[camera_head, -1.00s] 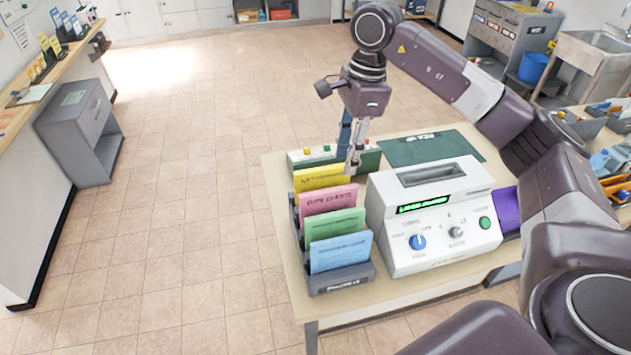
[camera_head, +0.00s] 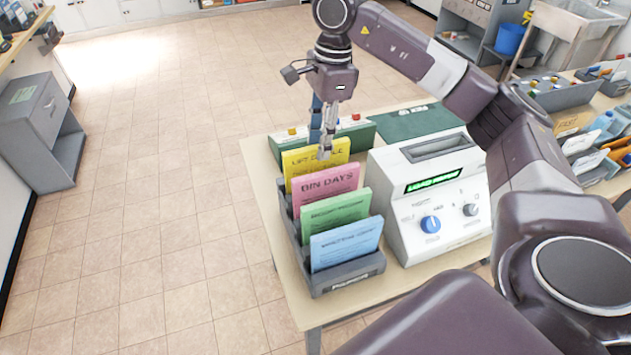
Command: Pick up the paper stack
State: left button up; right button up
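Paper stacks stand leaning in a dark grey rack (camera_head: 350,277) on the table: yellow (camera_head: 301,169) at the back, then pink (camera_head: 327,188) reading "BIN DAYS", green (camera_head: 336,217) and blue (camera_head: 346,243) at the front. My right gripper (camera_head: 323,152) points down at the yellow stack, its fingertips overlapping that stack's upper part in the picture. I cannot tell whether the fingers touch or straddle it, nor how far apart they are. My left gripper is not in view.
A white machine (camera_head: 432,190) with a lit green display stands right of the rack. A grey cabinet (camera_head: 42,130) stands at left. The tiled floor left of the table is clear.

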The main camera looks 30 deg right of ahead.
aim_at(314, 167)
jog(key=shift+f, duration=0.8)
jog(key=f+p, duration=0.1)
jog(key=f, duration=0.1)
jog(key=f+p, duration=0.1)
jog(key=f, duration=0.1)
jog(key=a+f+p, duration=0.1)
jog(key=f, duration=0.1)
jog(key=shift+w+p, duration=0.3)
jog(key=shift+f, duration=0.3)
jog(key=shift+c, duration=0.8)
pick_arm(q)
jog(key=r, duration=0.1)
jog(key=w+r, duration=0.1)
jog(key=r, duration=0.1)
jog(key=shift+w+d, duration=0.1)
pick_arm(e)
grip_shut()
